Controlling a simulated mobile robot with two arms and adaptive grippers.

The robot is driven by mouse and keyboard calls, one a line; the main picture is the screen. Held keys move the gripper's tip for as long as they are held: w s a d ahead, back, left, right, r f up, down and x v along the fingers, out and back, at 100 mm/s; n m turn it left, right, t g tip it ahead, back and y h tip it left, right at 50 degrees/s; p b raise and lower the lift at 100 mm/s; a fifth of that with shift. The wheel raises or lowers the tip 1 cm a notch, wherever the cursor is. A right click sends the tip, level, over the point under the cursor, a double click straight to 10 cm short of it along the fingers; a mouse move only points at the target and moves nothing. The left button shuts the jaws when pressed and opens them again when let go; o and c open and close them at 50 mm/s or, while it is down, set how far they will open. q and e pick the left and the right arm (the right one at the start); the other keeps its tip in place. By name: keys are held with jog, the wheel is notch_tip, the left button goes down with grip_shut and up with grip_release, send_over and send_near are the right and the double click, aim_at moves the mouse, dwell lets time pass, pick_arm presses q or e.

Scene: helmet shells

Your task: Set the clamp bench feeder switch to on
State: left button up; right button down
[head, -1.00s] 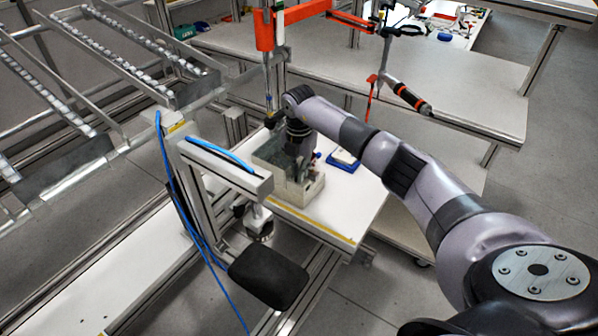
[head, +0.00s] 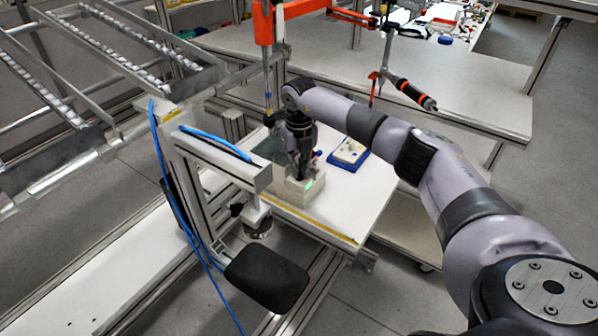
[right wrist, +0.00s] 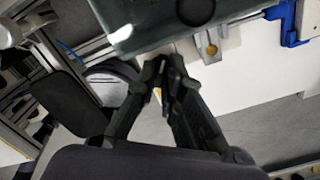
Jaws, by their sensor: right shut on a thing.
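The clamp bench (head: 345,215) is a white table with a pale grey box (head: 296,194) on it. A green light (head: 309,184) glows on top of the box. My right gripper (head: 304,175) points down at the box beside this light. In the right wrist view, its dark fingers (right wrist: 165,78) are closed together just below a grey-green block (right wrist: 150,25). The feeder switch is not clearly visible; the fingers cover the spot where they grip. My left gripper is not in view.
An aluminium post and crossbar (head: 215,158) with a blue hose stand close on the left. An orange tool arm (head: 300,10) hangs behind. A black pad (head: 266,277) sits in front.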

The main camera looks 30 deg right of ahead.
jog(key=n+b, duration=0.1)
jog(key=n, duration=0.2)
jog(key=shift+n, duration=0.4)
jog(key=shift+n+b, duration=0.5)
jog(key=shift+n, duration=1.1)
jog(key=shift+r, duration=0.1)
jog(key=c, duration=2)
grip_release()
notch_tip(320, 180, up, 12)
